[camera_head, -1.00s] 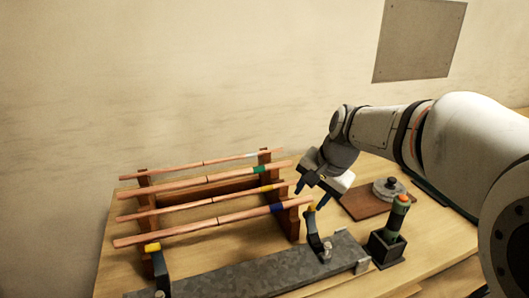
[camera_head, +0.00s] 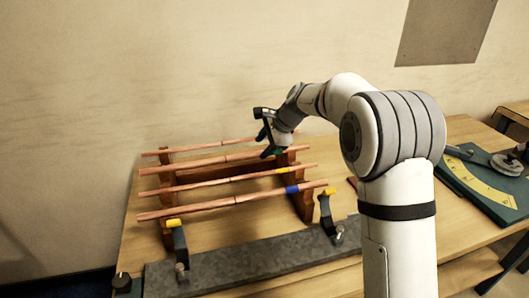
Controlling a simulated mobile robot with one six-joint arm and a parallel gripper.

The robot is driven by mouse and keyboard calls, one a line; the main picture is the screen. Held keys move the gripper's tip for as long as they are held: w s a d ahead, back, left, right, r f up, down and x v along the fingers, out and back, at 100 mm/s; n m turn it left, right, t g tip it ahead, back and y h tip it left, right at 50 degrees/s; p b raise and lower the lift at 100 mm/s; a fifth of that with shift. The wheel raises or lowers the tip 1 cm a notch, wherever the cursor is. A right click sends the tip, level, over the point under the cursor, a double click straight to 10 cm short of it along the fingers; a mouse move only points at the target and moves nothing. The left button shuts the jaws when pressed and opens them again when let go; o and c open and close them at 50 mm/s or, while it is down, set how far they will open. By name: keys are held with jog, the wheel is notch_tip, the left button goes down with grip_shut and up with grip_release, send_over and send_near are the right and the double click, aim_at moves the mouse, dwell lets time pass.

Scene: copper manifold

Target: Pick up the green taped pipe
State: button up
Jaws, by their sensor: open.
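The green taped pipe (camera_head: 208,161) is a long copper pipe lying across the wooden rack (camera_head: 302,203), second from the back. A bit of its green tape shows near its right part, beside my gripper; the rest of that stretch is partly hidden. My gripper (camera_head: 266,144) is open, with its dark fingers at the right part of the rack by the two rear pipes. I cannot tell whether the fingers touch the green taped pipe or straddle it.
A yellow taped pipe (camera_head: 205,183) and a blue taped pipe (camera_head: 200,208) lie in front, and another pipe (camera_head: 205,147) behind. A grey slab (camera_head: 250,259) with two yellow-topped supports stands at the front. A green board (camera_head: 480,188) is at right.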

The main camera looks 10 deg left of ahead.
aim_at(257, 154)
jog(key=x, duration=0.4)
jog(key=shift+d, duration=0.1)
jog(key=shift+c, duration=0.5)
grip_shut()
jog(key=shift+f, duration=0.1)
dwell(0.6)
